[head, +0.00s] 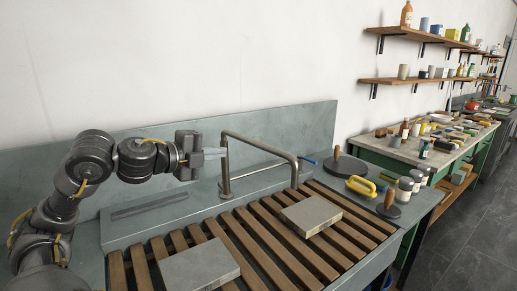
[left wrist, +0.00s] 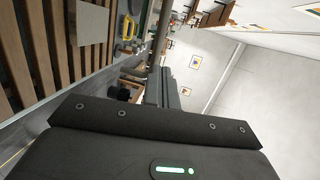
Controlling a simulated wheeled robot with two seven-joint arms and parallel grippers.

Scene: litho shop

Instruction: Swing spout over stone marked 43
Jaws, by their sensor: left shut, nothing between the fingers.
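The spout (head: 262,147) is a bent grey metal pipe that stands over the back edge of the slatted sink, with a vertical leg at each end. Two flat grey stones lie on the wooden slats: one stone (head: 198,267) at front left, another stone (head: 311,215) to the right, under and in front of the pipe's right end. No number is readable on either. My left gripper (head: 215,153) is shut and empty, pointing right, close beside the pipe's left leg; I cannot tell if it touches. My right gripper is not in view.
Wooden slats (head: 262,240) cover the sink. On its right ledge are a dark round disc (head: 345,166), a yellow-handled tool (head: 361,186) and bottles (head: 404,188). A grey back panel (head: 290,125) stands behind. A cluttered green bench (head: 380,150) is farther right.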

